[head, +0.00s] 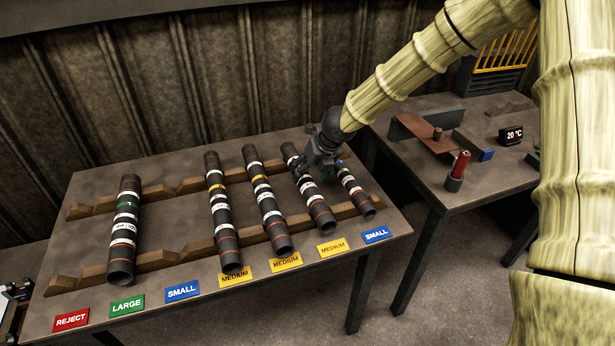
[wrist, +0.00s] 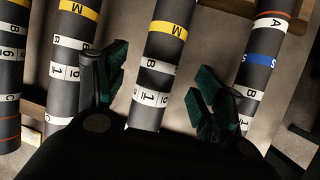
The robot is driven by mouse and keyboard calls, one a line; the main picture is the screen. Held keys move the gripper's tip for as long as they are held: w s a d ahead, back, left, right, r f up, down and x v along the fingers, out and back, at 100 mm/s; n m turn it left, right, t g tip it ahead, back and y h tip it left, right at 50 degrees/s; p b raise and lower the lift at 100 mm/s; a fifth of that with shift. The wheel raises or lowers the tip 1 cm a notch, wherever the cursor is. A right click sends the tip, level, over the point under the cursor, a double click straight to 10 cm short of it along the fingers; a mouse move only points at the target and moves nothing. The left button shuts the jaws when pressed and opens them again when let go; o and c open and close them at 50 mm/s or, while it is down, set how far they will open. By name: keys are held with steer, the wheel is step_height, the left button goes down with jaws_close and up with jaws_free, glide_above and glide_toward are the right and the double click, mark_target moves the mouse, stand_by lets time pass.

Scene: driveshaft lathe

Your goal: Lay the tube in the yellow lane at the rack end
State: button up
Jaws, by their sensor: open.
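A dark tube with white bands and a yellow M band (wrist: 165,45) lies between my gripper's fingers (wrist: 158,92) in the wrist view. It is the rightmost of three medium tubes (head: 317,207) in the head view, with its near end behind the rightmost yellow MEDIUM label (head: 332,247). My gripper (head: 322,172) is open over this tube, one finger on each side, with gaps visible. The gripper hides part of the tube's upper half in the head view. The tube rests on the wooden rack rails (head: 187,251).
Two more medium tubes (head: 221,205) (head: 267,200) lie to the left, a blue-banded small tube (head: 355,190) close on the right. A larger green-banded tube (head: 125,225) lies far left. The lane at the left blue SMALL label (head: 182,291) is empty. A second table (head: 450,195) stands right.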

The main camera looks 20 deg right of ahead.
steer(key=v, duration=0.8)
steer(key=shift+r, duration=0.2)
steer(key=shift+s+d, duration=0.1)
steer(key=shift+d, duration=0.05)
